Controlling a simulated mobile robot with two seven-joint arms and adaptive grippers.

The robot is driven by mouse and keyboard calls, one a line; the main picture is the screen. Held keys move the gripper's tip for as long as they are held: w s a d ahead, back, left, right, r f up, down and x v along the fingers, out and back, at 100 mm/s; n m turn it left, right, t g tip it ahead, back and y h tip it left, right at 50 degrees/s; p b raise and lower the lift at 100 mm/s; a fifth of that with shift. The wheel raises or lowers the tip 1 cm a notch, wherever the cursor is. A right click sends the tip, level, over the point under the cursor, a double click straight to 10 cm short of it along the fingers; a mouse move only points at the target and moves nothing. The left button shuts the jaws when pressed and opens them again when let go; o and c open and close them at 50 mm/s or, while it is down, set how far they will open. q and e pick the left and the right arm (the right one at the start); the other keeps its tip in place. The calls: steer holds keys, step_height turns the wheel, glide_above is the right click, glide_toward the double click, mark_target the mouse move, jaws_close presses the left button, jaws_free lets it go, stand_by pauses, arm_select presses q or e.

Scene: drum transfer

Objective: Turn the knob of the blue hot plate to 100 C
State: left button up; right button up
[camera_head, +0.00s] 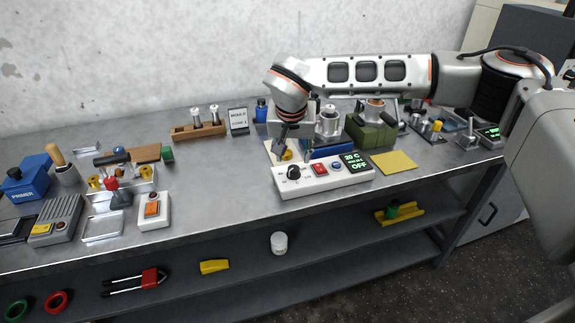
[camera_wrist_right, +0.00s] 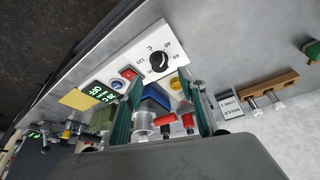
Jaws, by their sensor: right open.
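The hot plate shows a white control panel (camera_head: 322,180) at the bench's front middle, with a blue body (camera_head: 328,149) behind it. Its black knob (camera_head: 293,172) is at the panel's left end; it also shows in the right wrist view (camera_wrist_right: 159,62), with scale numbers around it. The knob's exact setting is too small to read. The display (camera_head: 357,162) reads 20 C and OFF. My right gripper (camera_head: 296,150) is open and empty, just above and behind the knob. In the right wrist view its teal fingers (camera_wrist_right: 160,78) are spread, apart from the knob. My left gripper is out of view.
A red switch (camera_head: 320,169) and a blue button (camera_head: 337,166) sit beside the knob. A yellow pad (camera_head: 396,161) lies to the right, and a green block (camera_head: 370,131) stands behind. A wooden rack (camera_head: 199,130) is at the back.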

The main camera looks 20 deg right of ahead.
mark_target(294, 169)
steer(key=x, duration=0.7)
steer(key=shift+f, duration=0.3)
steer(key=c, duration=1.1)
